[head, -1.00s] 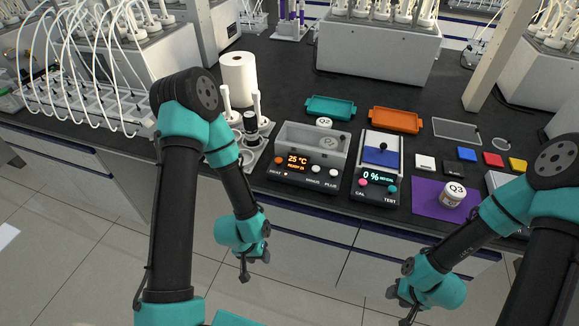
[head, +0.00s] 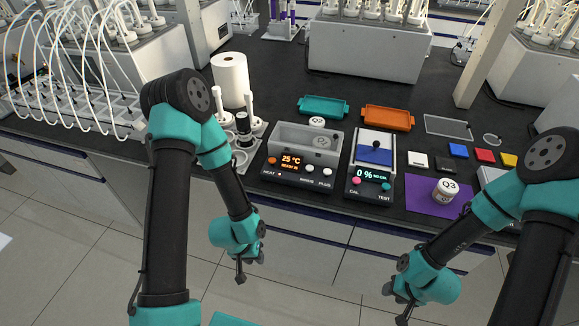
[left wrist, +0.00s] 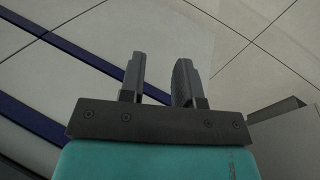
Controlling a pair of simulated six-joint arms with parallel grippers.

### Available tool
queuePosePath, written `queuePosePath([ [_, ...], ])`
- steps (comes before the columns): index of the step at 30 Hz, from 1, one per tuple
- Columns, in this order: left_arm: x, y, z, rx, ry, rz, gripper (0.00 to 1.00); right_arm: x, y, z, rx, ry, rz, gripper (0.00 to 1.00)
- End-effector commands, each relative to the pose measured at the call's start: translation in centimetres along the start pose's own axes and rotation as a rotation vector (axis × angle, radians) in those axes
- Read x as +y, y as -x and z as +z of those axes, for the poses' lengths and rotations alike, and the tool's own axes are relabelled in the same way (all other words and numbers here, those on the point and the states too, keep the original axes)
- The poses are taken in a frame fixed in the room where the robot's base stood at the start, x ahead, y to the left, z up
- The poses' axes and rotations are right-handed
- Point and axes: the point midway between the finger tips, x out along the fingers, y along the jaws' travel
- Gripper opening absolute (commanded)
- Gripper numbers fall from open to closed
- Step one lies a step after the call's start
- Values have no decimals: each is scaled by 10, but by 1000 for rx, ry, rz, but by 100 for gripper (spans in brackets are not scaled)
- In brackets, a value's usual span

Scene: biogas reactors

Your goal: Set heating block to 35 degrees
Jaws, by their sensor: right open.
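The heating block (head: 297,176) is a dark box with a grey open bath on top, near the bench's front edge in the head view. Its orange display (head: 291,161) reads 25 °C, with a smaller line below. An orange button (head: 272,160) is left of the display, over the label HEAT. Two white buttons, MINUS (head: 309,168) and PLUS (head: 326,171), are to the right. My left gripper (head: 241,273) hangs in front of the bench, below the heating block; the left wrist view shows its fingers (left wrist: 158,80) apart and empty. My right gripper (head: 403,309) is open in front of the bench at lower right.
A second device (head: 371,181) showing 0 % stands right of the heating block. A jar marked Q3 (head: 446,190) stands on a purple mat (head: 424,201). Teal (head: 323,107) and orange (head: 387,118) trays lie behind. A paper roll (head: 229,80) and bottle rack stand left.

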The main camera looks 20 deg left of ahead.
Motion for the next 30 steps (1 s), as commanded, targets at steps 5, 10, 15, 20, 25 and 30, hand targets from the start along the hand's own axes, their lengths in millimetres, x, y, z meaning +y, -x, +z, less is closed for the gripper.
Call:
queuePosePath([
  [5,0,0,0,0,0,0,13,0,0,0,0,0,0,43],
  [10,0,0,0,0,0,0,0,0,0,0,0,0,0,43],
  [15,0,0,0,0,0,0,0,0,0,0,0,0,0,43],
  [20,0,0,0,0,0,0,0,0,0,0,0,0,0,43],
  [25,0,0,0,0,0,0,0,0,0,0,0,0,0,43],
  [30,0,0,0,0,0,0,0,0,0,0,0,0,0,43],
])
